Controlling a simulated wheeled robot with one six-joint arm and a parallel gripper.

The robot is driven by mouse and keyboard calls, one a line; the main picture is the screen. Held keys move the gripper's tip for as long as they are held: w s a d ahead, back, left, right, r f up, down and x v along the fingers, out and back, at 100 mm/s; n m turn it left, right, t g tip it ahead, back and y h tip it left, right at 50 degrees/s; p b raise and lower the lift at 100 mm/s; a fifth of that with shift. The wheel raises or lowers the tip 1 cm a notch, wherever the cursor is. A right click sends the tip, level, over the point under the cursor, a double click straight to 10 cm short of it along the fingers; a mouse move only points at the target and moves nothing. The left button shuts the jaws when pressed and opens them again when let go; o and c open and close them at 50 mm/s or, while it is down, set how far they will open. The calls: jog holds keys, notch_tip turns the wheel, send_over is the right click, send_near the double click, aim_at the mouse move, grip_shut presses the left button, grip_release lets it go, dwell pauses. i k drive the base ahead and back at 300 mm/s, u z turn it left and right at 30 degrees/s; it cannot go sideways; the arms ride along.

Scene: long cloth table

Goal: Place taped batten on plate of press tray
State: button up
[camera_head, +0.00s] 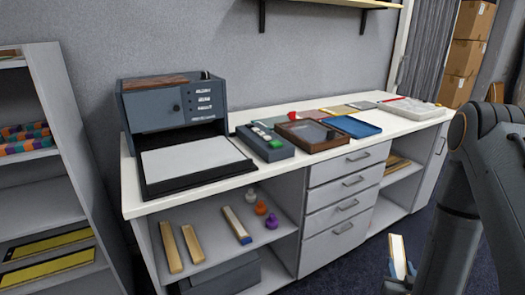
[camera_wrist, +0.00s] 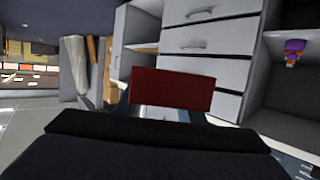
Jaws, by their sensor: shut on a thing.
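The press (camera_head: 180,105) is a dark blue-grey box at the left end of the long table. Its black tray (camera_head: 155,188) sticks out in front and carries a bare pale grey plate (camera_head: 195,160). My gripper (camera_head: 401,270) is low at the bottom right, in front of the cabinets and well away from the press. It is shut on a batten (camera_head: 398,250), which stands up from the jaws with a pale face and a tan edge. In the wrist view, a dark red face of the held batten (camera_wrist: 172,90) shows beyond my gripper; its far part is hidden.
Flat trays, a blue tray (camera_head: 352,126) and a grey box (camera_head: 265,142) occupy the table right of the press. The shelf below holds wooden battens, one with a blue band (camera_head: 236,225), and small coloured items. A shelving unit (camera_head: 70,130) stands at left.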

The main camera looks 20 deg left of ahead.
aim_at(194, 158)
jog(key=z, duration=2.3)
jog(key=k, duration=2.6)
jog(key=u, duration=1.9)
